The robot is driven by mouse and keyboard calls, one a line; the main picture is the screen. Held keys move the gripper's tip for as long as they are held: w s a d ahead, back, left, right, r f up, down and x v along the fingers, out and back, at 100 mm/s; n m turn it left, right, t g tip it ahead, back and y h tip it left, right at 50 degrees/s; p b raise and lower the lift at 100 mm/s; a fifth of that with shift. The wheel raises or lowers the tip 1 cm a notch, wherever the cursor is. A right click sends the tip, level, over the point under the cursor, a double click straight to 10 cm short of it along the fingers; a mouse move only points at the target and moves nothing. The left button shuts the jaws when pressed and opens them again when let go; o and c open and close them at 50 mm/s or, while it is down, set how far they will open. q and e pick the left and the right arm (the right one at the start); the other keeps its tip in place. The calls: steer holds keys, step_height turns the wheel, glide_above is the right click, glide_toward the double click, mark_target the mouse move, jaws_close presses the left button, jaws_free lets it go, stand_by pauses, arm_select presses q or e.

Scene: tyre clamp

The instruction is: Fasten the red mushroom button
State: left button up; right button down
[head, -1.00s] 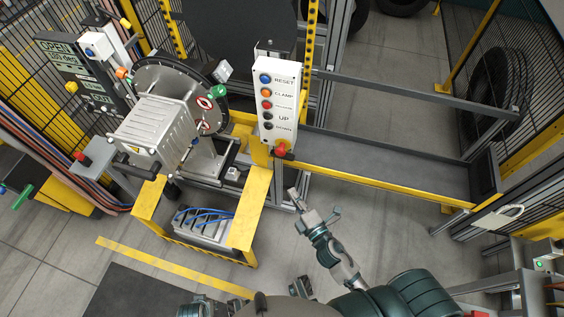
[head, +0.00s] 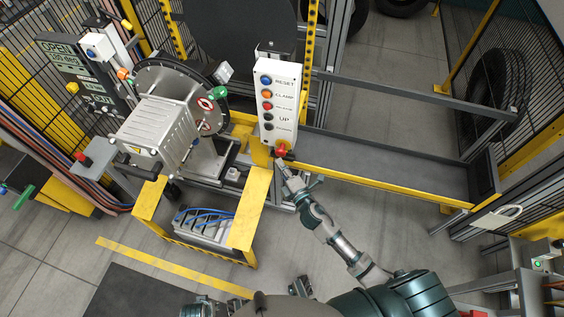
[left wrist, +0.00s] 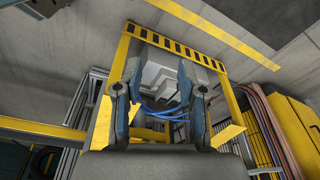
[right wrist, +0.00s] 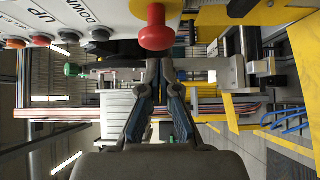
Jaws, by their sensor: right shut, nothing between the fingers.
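The red mushroom button (head: 282,149) sits at the lower end of the white control box (head: 278,105) in the head view. In the right wrist view the red button (right wrist: 156,30) fills the top middle, its round cap just beyond my fingertips. My right gripper (head: 282,166) is shut and empty, right below the button; its closed fingers (right wrist: 160,65) point at the cap. I cannot tell whether they touch it. My left gripper (left wrist: 158,72) is open and empty in the left wrist view, with floor and a yellow frame beyond it.
A yellow frame (head: 249,215) with blue cables inside stands left of my right arm. A yellow-edged rail (head: 370,184) runs right from the control box. Other buttons (right wrist: 42,40) line the box near the red one. The floor below the rail is clear.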

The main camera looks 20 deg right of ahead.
steer(key=shift+w+d, duration=0.4)
steer(key=shift+w, duration=0.15)
